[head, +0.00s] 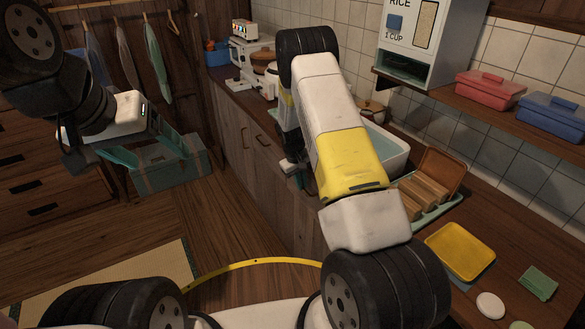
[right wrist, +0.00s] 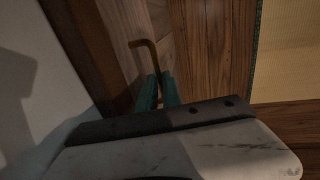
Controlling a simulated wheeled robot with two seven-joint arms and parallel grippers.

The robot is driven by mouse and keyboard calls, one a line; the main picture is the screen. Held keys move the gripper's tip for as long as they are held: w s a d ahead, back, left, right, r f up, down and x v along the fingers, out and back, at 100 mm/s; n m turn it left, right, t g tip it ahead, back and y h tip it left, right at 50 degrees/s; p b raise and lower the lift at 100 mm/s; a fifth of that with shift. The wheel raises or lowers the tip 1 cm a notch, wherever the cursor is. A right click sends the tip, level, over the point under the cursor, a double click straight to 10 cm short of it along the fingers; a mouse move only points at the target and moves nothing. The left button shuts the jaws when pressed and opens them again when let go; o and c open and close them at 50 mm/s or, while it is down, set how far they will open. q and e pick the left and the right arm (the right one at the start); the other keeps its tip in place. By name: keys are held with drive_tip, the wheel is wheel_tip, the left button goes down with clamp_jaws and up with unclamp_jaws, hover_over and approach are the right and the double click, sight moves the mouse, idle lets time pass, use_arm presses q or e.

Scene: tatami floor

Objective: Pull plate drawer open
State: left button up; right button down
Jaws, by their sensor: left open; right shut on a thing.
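The plate drawer belongs to the wooden counter front; which panel it is cannot be made out in the head view. In the right wrist view a brass bar handle (right wrist: 147,52) stands out from a wooden front (right wrist: 118,22). My right gripper (right wrist: 158,92) has its teal fingers shut on the handle at its near end. In the head view my right forearm hides most of this gripper and the handle. My left gripper (head: 150,150) is open and empty, at the left, well away from the counter, in front of a teal crate.
The teal crate (head: 180,180) stands on the floor at the left, near a wooden chest (head: 45,190). The countertop (head: 490,235) holds a white basin (head: 395,150), a rack with brown slabs and a yellow tray (head: 460,250). Wooden floor (head: 215,215) before the cabinets is clear.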

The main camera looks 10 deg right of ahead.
drive_tip(key=s+a, duration=0.5)
drive_tip(key=a, duration=0.8)
drive_tip(key=s+a, duration=0.5)
drive_tip(key=a, duration=0.9)
drive_tip(key=shift+a, duration=0.15)
drive_tip(key=c, duration=1.8)
unclamp_jaws()
wheel_tip(320, 180, up, 8)
drive_tip(key=a, duration=0.1)
drive_tip(key=shift+s+a+f, duration=0.15)
drive_tip(key=shift+s+a, duration=0.05)
